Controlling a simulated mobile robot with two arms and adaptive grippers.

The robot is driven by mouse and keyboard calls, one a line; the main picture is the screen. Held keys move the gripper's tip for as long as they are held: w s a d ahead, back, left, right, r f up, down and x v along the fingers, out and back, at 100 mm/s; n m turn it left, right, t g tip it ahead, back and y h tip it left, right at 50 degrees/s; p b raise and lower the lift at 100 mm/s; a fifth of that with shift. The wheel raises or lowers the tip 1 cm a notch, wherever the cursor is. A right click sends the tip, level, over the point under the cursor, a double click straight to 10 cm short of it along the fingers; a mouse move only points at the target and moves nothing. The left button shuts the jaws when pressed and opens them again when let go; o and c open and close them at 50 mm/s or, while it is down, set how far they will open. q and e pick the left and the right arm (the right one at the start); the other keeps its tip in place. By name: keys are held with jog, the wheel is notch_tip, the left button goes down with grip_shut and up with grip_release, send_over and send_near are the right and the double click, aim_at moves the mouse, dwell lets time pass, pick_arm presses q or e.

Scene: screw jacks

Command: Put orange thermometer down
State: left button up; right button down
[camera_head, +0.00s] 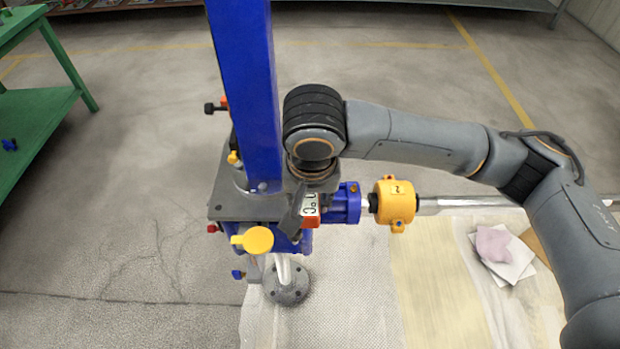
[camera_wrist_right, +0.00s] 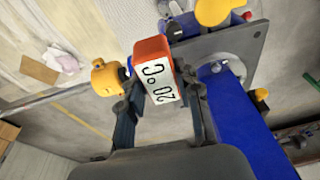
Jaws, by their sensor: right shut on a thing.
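My left gripper is not in view.
A blue column (camera_head: 243,90) rises from the plate, left of my right arm. A yellow coupling (camera_head: 394,204) joins a metal shaft (camera_head: 460,203). A round yellow cap (camera_head: 257,240) is in front. Pink cloth (camera_head: 493,243) lies at right. A green table (camera_head: 40,118) stands at left.

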jog(key=w+f, duration=0.2)
jog(key=w, duration=0.2)
jog(key=w+f, duration=0.3)
jog(key=w+f+p, duration=0.1)
jog(key=w+f, duration=0.2)
jog(key=w, duration=0.1)
jog(key=shift+w, duration=0.3)
jog(key=shift+w+f, duration=0.4)
jog(key=shift+f, duration=0.1)
jog(key=shift+s+p+x, duration=0.2)
jog(key=shift+p+x, duration=0.15)
jog(key=shift+x, duration=1.35)
jog(key=shift+f, duration=0.2)
jog(key=c, duration=1.2)
grip_release()
jog(key=b+v, duration=0.1)
jog(key=v, duration=1.1)
jog(key=shift+r, duration=0.2)
jog(key=shift+d, duration=0.1)
